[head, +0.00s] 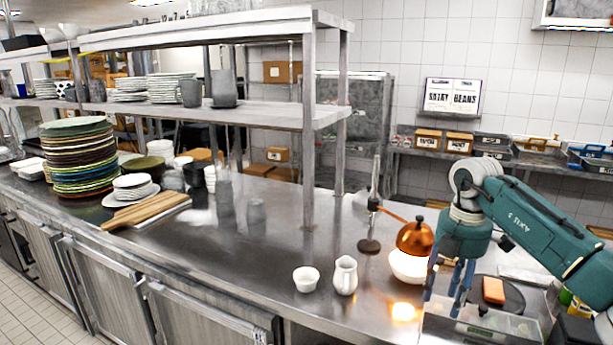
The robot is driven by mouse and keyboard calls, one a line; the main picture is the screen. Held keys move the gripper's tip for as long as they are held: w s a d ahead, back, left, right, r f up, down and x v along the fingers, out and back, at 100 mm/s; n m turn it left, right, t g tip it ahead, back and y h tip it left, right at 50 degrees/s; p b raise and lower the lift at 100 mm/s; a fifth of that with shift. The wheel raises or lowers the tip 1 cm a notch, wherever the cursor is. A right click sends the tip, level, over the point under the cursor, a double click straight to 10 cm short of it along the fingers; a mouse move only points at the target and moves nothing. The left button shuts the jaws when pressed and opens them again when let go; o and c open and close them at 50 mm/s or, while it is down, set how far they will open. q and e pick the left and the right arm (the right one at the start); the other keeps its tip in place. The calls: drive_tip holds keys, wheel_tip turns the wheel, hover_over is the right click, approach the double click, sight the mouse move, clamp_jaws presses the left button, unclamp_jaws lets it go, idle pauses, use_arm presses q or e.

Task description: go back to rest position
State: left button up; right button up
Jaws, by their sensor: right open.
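My right gripper (457,288) hangs fingers down at the lower right, over the right part of the steel counter. Its blue fingers are apart and nothing shows between them. My teal right arm comes in from the right edge. An orange block (493,290) lies on a dark round plate (512,296) just right of the gripper. A clear-sided container (480,331) stands below the gripper, partly hidden. My left gripper is not in view.
A copper heat lamp (415,238) glows left of the gripper. A white pitcher (346,275) and white bowl (306,279) stand farther left on the counter (280,235). Plate stacks (78,155), a wooden board (145,211) and a steel shelf (270,113) occupy the left side.

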drive_tip(key=a+f+n+y, duration=0.1)
drive_tip(key=a+f+y, duration=0.5)
drive_tip(key=a, duration=0.5)
drive_tip(key=a+f+n+y, duration=0.2)
drive_tip(key=a+f+y, duration=0.2)
drive_tip(key=a+f, duration=0.6)
drive_tip(key=w+a+f+m+t+y, duration=0.3)
drive_tip(key=w+a+f+m+t, duration=0.1)
drive_tip(key=f+m+t, duration=0.35)
drive_tip(key=s+d+f+m+t+h, duration=0.1)
drive_tip(key=s+d+f+m+h, duration=0.2)
drive_tip(key=s+d+f, duration=0.5)
drive_tip(key=s+d+f+m+h, duration=0.2)
drive_tip(key=s+f+m+h, duration=0.15)
drive_tip(key=f, duration=0.85)
drive_tip(key=s+d+f+m+t+h, duration=0.1)
drive_tip(key=s+d+f+m+h, duration=0.25)
drive_tip(key=s+f, duration=0.45)
drive_tip(key=s+d+f+m+g+h, duration=0.1)
drive_tip(key=s+f, duration=0.4)
drive_tip(key=s, duration=0.7)
drive_tip(key=s+d+f+m+g+h, duration=0.1)
drive_tip(key=s+f+g, duration=0.3)
drive_tip(key=s, duration=0.9)
drive_tip(key=s+d+f+m+g+h, duration=0.1)
drive_tip(key=s+d+f+g, duration=0.2)
drive_tip(key=s+f, duration=0.5)
drive_tip(key=s, duration=0.5)
drive_tip(key=shift+d+f, duration=0.15)
drive_tip(key=shift+d, duration=0.05)
